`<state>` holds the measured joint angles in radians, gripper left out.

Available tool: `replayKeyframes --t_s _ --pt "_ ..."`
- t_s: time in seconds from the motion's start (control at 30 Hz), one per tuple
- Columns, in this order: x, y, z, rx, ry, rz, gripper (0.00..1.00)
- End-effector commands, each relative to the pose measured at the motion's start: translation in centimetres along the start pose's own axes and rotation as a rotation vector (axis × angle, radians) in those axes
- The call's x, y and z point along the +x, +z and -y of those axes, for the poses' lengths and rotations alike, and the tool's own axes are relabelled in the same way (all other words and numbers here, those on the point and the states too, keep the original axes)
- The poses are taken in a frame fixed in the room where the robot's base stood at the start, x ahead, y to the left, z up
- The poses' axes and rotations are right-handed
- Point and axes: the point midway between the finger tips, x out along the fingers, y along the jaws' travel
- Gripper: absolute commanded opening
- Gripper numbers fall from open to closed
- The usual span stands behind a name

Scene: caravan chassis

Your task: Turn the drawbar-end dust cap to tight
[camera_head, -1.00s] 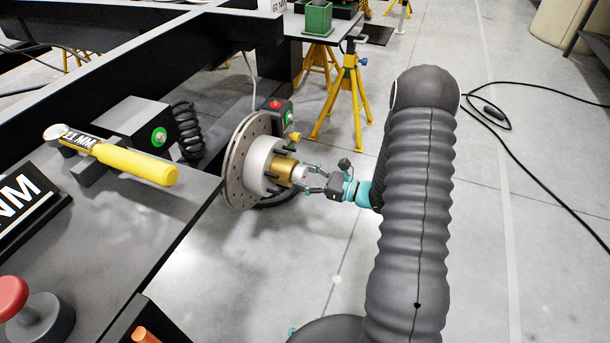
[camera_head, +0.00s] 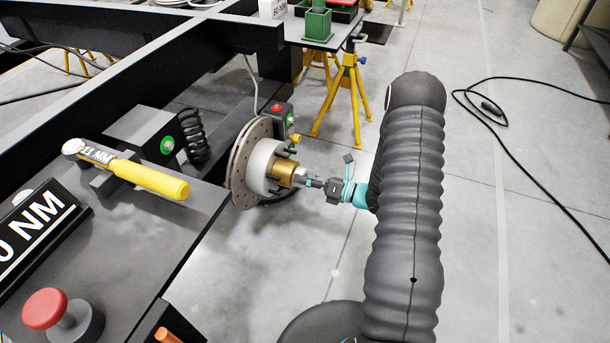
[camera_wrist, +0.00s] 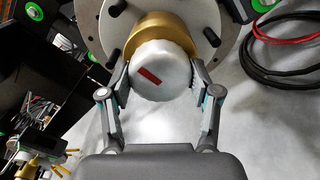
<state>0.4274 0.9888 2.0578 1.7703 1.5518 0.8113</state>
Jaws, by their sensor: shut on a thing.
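The dust cap (camera_wrist: 160,70) is a pale, round cap with a red mark that slants down to the right in the wrist view. It sits on a brass-coloured collar (camera_head: 285,169) at the centre of the hub, in front of the brake disc (camera_head: 240,165). My gripper (camera_wrist: 161,80) is shut on the cap, with one finger on its left side and one on its right. In the head view my gripper (camera_head: 308,182) comes at the cap from the right, and its fingers hide most of the cap.
A yellow-handled torque wrench (camera_head: 140,175) lies on the dark bench at left, near a red knob (camera_head: 47,308). Yellow stands (camera_head: 345,95) are behind the hub. A black cable (camera_head: 530,170) lies on the floor at right. Wheel studs (camera_wrist: 115,8) surround the collar.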

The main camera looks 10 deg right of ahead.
Motion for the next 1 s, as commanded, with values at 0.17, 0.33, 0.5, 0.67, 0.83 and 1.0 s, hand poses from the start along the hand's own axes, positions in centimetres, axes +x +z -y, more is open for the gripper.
replayKeyframes --t_s 0.17,0.33,0.5,0.67,0.83,1.0 --pt "0.08 0.12 -0.07 0.055 0.002 0.0 0.28" --pt "0.08 0.09 -0.02 0.079 0.001 0.0 0.28" --pt "0.08 0.07 0.0 0.084 0.001 0.0 0.28" --pt "0.07 0.07 0.0 0.083 0.001 0.001 0.28" --pt "0.05 0.08 0.01 0.083 0.0 0.001 0.87" --pt "-0.06 0.09 0.06 0.083 -0.001 0.002 0.87"
